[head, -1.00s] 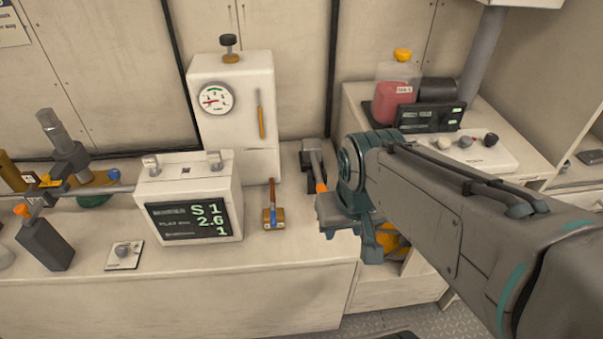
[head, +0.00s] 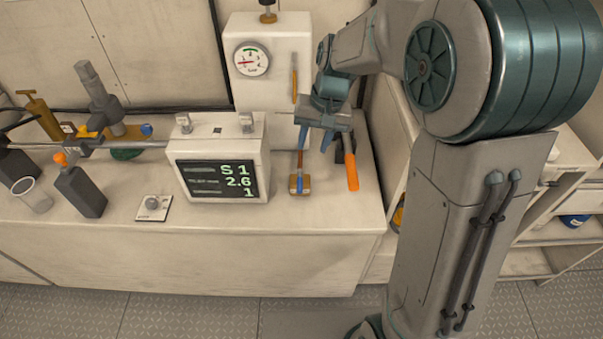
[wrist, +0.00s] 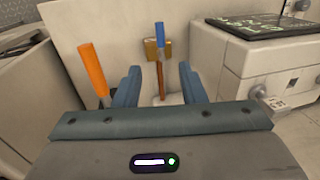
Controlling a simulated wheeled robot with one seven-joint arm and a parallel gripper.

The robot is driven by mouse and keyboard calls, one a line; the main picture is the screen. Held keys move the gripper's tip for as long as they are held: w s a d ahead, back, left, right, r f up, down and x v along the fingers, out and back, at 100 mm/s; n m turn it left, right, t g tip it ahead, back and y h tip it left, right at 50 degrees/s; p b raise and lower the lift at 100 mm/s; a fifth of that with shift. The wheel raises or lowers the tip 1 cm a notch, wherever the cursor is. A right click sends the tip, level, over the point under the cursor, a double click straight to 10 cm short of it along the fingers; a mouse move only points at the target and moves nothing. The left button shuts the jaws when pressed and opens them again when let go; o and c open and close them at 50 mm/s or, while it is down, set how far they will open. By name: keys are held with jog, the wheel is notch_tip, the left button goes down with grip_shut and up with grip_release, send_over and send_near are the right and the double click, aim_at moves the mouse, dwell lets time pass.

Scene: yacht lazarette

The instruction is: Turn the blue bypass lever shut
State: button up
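The blue bypass lever (head: 299,184) sits on a small brass valve body (head: 306,190) at the front of the counter, with a copper-brown pipe (head: 300,161) running back from it. In the wrist view the blue lever (wrist: 160,37) points up the picture, over the brass body (wrist: 150,50). My gripper (head: 313,147) is open and empty, fingers pointing down, behind the lever and above the pipe. In the wrist view the lever and pipe line up with the gap between the fingers (wrist: 159,70). The lever is apart from the fingers.
An orange-handled tool (head: 351,172) lies close to the right of my gripper. A white display box (head: 258,155) reading "S 1, 2.6, 1" stands close to the left. A white cabinet with a gauge (head: 252,59) rises behind. The counter's front strip is clear.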

aim_at(300, 183)
jog(key=a+f, duration=0.1)
jog(key=f, duration=0.8)
jog(key=a+f, duration=0.1)
jog(key=f, duration=0.3)
jog(key=shift+w+a+f, duration=0.1)
jog(key=shift+a+f, duration=0.15)
jog(key=shift+a, duration=0.1)
grip_shut()
